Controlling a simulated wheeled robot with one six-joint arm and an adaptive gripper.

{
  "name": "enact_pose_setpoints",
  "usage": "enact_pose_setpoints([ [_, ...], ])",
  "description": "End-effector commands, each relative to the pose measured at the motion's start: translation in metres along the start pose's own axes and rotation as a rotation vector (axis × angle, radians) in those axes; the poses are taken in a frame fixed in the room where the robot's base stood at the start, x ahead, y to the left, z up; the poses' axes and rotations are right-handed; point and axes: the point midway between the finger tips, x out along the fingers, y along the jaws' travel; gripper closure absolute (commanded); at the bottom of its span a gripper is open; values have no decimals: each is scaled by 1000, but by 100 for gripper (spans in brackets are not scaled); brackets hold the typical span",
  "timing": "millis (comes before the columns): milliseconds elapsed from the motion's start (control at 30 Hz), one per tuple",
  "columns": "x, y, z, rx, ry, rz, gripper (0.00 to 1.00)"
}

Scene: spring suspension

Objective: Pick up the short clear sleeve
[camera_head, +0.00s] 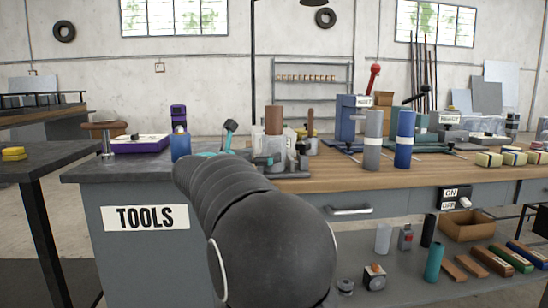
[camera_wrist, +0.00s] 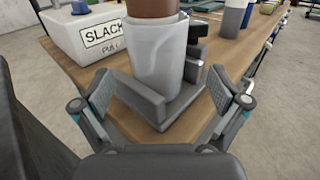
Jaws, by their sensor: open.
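A pale, cloudy clear sleeve (camera_wrist: 158,62) stands upright in the wrist view, around the lower part of a brown cylinder (camera_wrist: 152,7). Its foot is in or against a grey angled holder (camera_wrist: 136,97) on the wooden bench top. My gripper (camera_wrist: 161,92) is open, with one finger left and one right of the sleeve and holder, apart from both. In the head view the brown cylinder (camera_head: 274,118) rises above the sleeve (camera_head: 271,146). My arm hides most of my gripper there.
A white box marked SLACK (camera_wrist: 92,32) stands left of the sleeve in the wrist view. Grey (camera_head: 373,140) and blue (camera_head: 404,139) cylinders stand to the right on the bench. A pale cylinder (camera_head: 383,238) stands on the lower shelf.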

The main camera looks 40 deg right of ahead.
Motion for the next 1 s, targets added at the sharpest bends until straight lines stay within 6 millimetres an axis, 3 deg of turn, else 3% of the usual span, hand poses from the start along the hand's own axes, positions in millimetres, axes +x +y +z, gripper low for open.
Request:
enact_pose_setpoints([
  [433, 48, 4, 4, 0, 1, -2, 2],
  [767, 54, 4, 5, 0, 1, 1, 2],
  [1000, 53, 4, 5, 0, 1, 1, 62],
])
